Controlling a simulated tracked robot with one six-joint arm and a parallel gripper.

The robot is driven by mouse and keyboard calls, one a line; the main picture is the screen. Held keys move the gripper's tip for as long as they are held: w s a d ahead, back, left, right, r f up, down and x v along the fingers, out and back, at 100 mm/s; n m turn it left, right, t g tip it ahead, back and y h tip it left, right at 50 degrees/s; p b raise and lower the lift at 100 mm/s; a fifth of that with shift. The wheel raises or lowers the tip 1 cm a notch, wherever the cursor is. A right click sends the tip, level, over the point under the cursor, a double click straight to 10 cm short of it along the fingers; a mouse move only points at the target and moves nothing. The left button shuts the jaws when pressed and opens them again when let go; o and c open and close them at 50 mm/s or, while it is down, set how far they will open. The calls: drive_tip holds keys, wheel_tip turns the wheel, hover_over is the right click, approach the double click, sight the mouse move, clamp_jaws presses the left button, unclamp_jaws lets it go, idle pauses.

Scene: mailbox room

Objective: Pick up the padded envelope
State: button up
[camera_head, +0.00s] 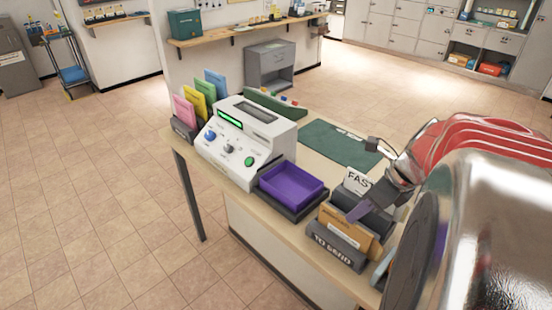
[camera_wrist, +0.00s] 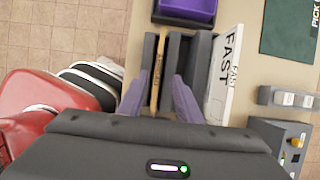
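A tan envelope, which looks like the padded envelope (camera_head: 341,222), stands upright in the dark "TO SEND" holder (camera_head: 337,246) near the front edge of the counter. In the wrist view its thin tan edge (camera_wrist: 156,72) shows among dark dividers. The envelope's lower part is hidden by the holder.
A white "FAST" piece (camera_wrist: 225,75) stands right beside the holder. A purple tray (camera_head: 291,184) and a white machine with knobs (camera_head: 246,137) are further left on the counter (camera_head: 320,157). A green mat (camera_head: 338,143) lies behind. Colored envelopes (camera_head: 197,99) stand at the far end.

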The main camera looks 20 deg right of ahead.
sight(343, 232)
drive_tip(key=x, duration=0.4)
drive_tip(key=shift+a+f, duration=0.1)
drive_tip(key=shift+a, duration=0.15)
drive_tip(key=shift+w+f, duration=0.2)
drive_tip(key=shift+f, duration=0.2)
drive_tip(key=shift+f, duration=0.25)
idle(0.5)
drive_tip(key=shift+c, duration=0.2)
clamp_jaws()
idle(0.4)
